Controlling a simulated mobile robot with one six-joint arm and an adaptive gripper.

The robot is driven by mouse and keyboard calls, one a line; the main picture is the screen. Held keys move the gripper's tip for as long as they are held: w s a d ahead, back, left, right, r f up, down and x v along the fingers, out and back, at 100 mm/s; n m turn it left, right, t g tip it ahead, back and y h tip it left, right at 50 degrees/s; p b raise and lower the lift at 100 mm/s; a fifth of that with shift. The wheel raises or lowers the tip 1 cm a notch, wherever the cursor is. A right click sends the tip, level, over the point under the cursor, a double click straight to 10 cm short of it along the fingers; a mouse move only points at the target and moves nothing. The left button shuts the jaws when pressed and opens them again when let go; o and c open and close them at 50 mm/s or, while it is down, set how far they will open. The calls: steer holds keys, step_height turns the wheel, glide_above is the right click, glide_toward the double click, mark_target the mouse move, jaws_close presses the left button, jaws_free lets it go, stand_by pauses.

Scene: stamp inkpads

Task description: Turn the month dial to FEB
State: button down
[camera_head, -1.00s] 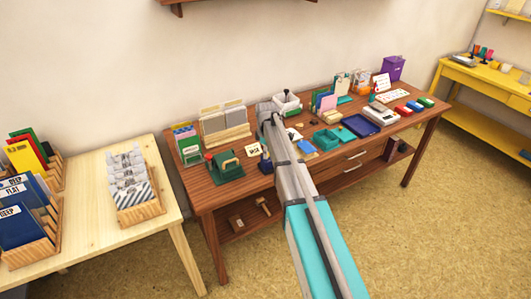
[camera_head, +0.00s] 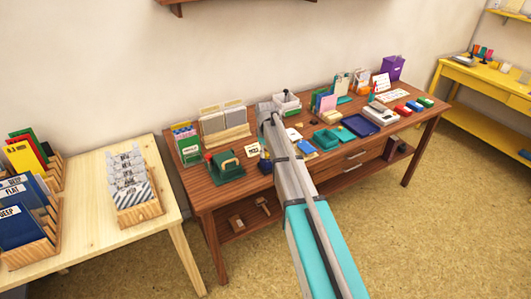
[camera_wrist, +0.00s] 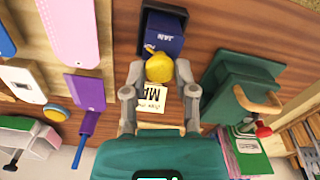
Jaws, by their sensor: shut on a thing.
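The month dial is a small dark blue block (camera_wrist: 164,36) in a dark holder at the top of the wrist view, with a round yellow knob (camera_wrist: 159,68) on its near side. White lettering on the block appears to read JAN, though it is small and blurred. My gripper (camera_wrist: 159,74) is shut on the yellow knob, one finger on each side. A cream card (camera_wrist: 152,101) with dark letters beginning with M lies between my fingers, partly hidden. In the head view the dark blue block (camera_head: 265,166) stands beside my arm, and my fingertips are hidden.
A green stamp press (camera_wrist: 240,92) stands close on the right in the wrist view. A purple tool (camera_wrist: 88,93) and a pink one (camera_wrist: 68,25) lie to the left. The brown desk (camera_head: 232,196) is crowded; its front edge is near the dial.

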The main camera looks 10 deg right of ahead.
steer(key=shift+c, duration=2)
jaws_free()
steer(key=shift+r, duration=0.1)
